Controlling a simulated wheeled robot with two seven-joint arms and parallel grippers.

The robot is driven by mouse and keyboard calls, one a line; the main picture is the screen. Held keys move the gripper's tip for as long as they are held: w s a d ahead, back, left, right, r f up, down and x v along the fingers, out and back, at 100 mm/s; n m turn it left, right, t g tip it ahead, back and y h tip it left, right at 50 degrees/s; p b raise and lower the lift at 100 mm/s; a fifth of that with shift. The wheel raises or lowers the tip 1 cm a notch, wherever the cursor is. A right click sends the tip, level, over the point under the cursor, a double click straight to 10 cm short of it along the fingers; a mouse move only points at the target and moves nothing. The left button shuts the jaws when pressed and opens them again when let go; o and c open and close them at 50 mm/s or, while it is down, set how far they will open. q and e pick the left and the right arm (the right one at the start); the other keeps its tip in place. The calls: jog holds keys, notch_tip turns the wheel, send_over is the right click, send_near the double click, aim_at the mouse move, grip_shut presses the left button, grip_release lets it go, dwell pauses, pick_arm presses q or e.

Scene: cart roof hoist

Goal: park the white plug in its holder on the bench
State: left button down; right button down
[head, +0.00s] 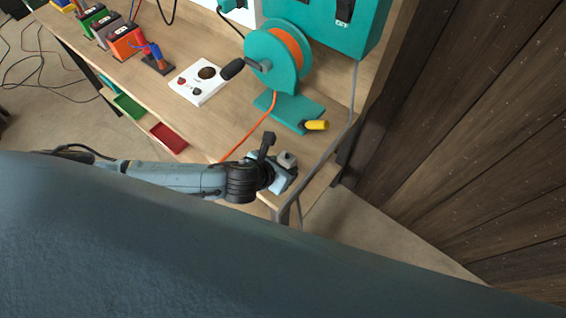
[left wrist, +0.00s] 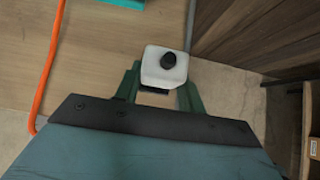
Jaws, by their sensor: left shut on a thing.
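My left gripper (head: 283,170) is over the near right corner of the wooden bench. In the left wrist view, its two dark green fingers (left wrist: 158,92) are shut on the white plug (left wrist: 165,66), a rounded white block with a black knob on its face. In the head view, the plug (head: 287,159) shows small and greyish at the gripper's tip. I cannot tell whether it touches the bench or a holder below, because the gripper and plug hide that spot. My right gripper is not in view.
A teal reel (head: 279,58) with orange cable stands behind the gripper. A grey cable (head: 350,110) hangs along the bench's right edge. A yellow-handled piece (head: 316,125) lies near the reel's base. A white panel (head: 199,83) is farther left. A wooden wall (head: 480,120) rises at right.

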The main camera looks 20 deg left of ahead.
pick_arm(q)
jog(key=shift+f+b, duration=0.75)
jog(key=shift+f, duration=0.9)
jog(key=c, duration=0.8)
grip_release()
jog(key=shift+o, duration=0.2)
jog(key=v, duration=1.3)
jog(key=shift+s+p, duration=0.2)
jog(key=shift+p, duration=0.2)
